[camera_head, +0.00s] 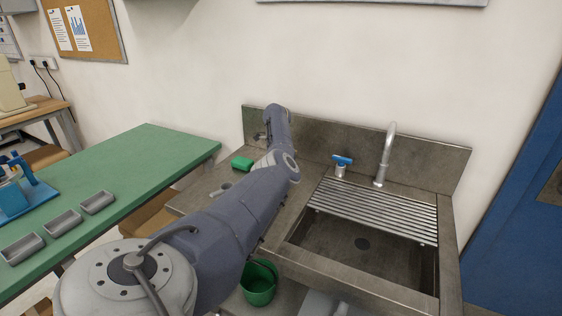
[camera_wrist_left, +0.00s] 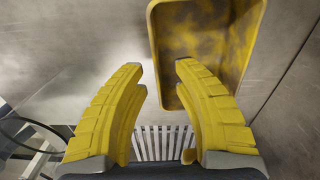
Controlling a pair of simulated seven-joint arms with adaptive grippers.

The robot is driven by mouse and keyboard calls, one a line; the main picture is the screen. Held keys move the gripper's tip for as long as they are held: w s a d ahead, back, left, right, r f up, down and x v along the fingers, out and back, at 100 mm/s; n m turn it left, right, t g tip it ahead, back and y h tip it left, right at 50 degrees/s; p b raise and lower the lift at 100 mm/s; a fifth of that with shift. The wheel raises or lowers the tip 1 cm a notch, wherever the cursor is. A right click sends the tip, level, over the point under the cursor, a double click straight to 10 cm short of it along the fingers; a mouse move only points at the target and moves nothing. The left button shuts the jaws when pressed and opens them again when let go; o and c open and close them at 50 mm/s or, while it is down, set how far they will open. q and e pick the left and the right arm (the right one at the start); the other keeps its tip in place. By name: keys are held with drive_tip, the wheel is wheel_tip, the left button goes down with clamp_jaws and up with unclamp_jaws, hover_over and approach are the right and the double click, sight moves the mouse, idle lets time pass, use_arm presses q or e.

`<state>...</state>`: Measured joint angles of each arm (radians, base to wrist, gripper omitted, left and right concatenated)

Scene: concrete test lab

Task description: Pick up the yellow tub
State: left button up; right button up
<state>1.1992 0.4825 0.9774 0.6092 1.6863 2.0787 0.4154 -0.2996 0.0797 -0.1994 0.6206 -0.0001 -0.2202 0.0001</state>
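The yellow tub (camera_wrist_left: 205,35) shows in the left wrist view at the top, right of centre, its dark-blotched inside facing the camera. It lies on or near a grey metal surface; its top is cut off by the picture. In the head view the left arm reaches over the sink counter and hides the tub and the gripper. My right gripper is not in view.
The metal sink (camera_head: 362,262) with a slatted rack (camera_head: 375,211) and tap (camera_head: 386,155) is right of my arm. A green object (camera_head: 242,163) lies on the counter behind. A green bucket (camera_head: 259,284) stands below. A green-topped table (camera_head: 120,185) is at left.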

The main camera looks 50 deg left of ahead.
use_arm(q)
drive_tip(key=shift+s+f, duration=0.15)
drive_tip(key=shift+f, duration=1.7)
clamp_jaws()
